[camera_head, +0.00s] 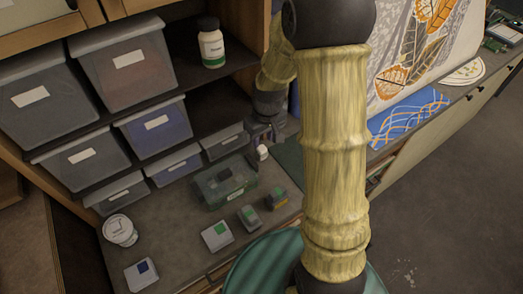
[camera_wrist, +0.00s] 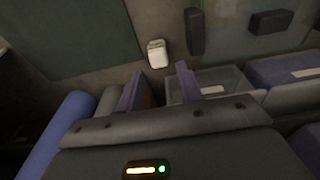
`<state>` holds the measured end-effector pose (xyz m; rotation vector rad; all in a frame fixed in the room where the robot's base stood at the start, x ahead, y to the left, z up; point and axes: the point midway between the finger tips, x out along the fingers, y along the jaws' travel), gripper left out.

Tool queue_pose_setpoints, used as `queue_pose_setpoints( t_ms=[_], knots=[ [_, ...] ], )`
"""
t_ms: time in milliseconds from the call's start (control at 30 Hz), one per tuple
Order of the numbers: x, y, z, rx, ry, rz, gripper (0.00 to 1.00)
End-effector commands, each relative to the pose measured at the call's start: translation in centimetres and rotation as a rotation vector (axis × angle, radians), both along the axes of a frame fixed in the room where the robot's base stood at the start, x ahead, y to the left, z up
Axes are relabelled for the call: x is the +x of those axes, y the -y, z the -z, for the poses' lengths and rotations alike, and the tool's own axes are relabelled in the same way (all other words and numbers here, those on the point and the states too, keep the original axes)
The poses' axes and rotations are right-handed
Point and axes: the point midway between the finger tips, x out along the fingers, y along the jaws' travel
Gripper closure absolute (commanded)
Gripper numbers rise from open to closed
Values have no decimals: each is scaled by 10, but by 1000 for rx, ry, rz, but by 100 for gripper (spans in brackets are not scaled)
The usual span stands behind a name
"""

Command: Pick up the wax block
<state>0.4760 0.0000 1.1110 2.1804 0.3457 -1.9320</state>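No object is clearly marked as the wax block. One candidate is a small dark block (camera_head: 224,174) inside a clear lidless-looking tub (camera_head: 212,196). In the wrist view a dark block (camera_wrist: 270,22) shows at the upper right, apparently the same one. My gripper (camera_wrist: 158,86) is open, its two purple fingers apart with nothing between them. A small white bottle (camera_wrist: 157,54) stands just beyond the fingertips; it also shows in the head view (camera_head: 262,152).
Grey boxes with blue (camera_head: 141,273) and green (camera_head: 217,236) labels, smaller blocks (camera_head: 249,218) (camera_head: 278,199) and a white tub (camera_head: 120,231) stand on the counter. Lidded bins (camera_head: 154,128) fill the shelves behind. A green mat (camera_wrist: 65,35) lies beside the bottle.

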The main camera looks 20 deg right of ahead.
Motion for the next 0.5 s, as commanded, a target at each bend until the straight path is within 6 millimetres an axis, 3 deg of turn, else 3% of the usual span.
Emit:
queue_pose_setpoints(
  t_ms=[233, 500],
  knots=[
    [3, -1, 31, 0, -3, 0, 64],
    [4, -1, 37, 0, 0, 0, 64]
  ],
)
